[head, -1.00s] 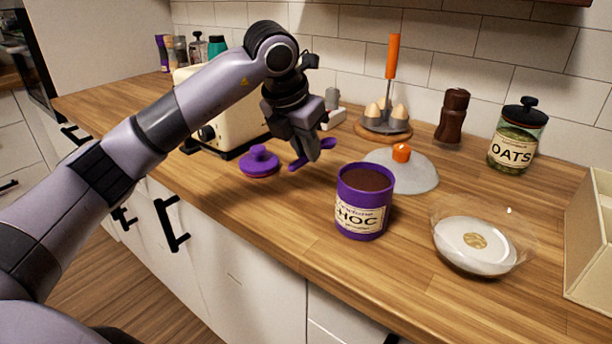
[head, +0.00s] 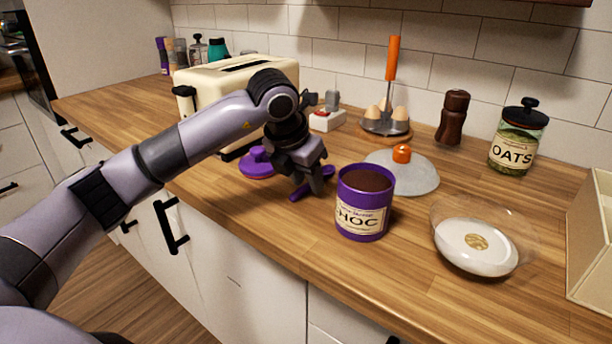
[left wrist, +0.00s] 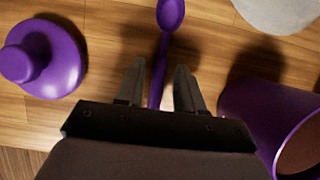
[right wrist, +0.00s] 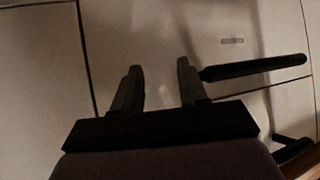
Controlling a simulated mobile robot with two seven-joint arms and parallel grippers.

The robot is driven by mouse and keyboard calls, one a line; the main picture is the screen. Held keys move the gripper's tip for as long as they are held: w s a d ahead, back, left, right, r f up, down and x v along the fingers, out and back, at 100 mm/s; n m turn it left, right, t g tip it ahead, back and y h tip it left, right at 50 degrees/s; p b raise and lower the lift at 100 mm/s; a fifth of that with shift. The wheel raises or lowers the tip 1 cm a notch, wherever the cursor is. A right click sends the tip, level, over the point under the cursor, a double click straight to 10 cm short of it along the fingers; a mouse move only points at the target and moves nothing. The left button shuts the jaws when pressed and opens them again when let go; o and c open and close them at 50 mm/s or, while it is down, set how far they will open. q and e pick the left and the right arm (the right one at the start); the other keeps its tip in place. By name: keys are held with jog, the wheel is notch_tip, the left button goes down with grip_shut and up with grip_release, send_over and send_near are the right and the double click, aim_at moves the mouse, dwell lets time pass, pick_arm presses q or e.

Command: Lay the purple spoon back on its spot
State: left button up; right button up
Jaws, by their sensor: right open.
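The purple spoon (head: 298,196) lies on the wooden counter between the purple lid and the purple CHOC canister. My left gripper (head: 314,190) is low over it and hides its middle in the head view. In the left wrist view, the spoon's handle (left wrist: 158,75) runs between the two fingers (left wrist: 158,80), with a gap on each side, and its bowl (left wrist: 171,14) points away. The left gripper is open. My right gripper (right wrist: 158,80) is open and empty in front of pale cabinet fronts; it is not visible in the head view.
The purple lid (head: 257,163) is left of the spoon. The open CHOC canister (head: 364,203) stands close on the right, with a glass lid (head: 412,178) behind it. A cream toaster (head: 225,75) is behind my arm. A glass bowl (head: 478,245) stands farther right.

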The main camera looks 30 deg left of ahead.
pick_arm(q)
jog(key=shift+r, duration=0.15)
jog(key=shift+r, duration=0.25)
jog(key=v, duration=1.1)
jog(key=shift+s+r+p, duration=0.15)
jog(key=shift+r+p, duration=0.15)
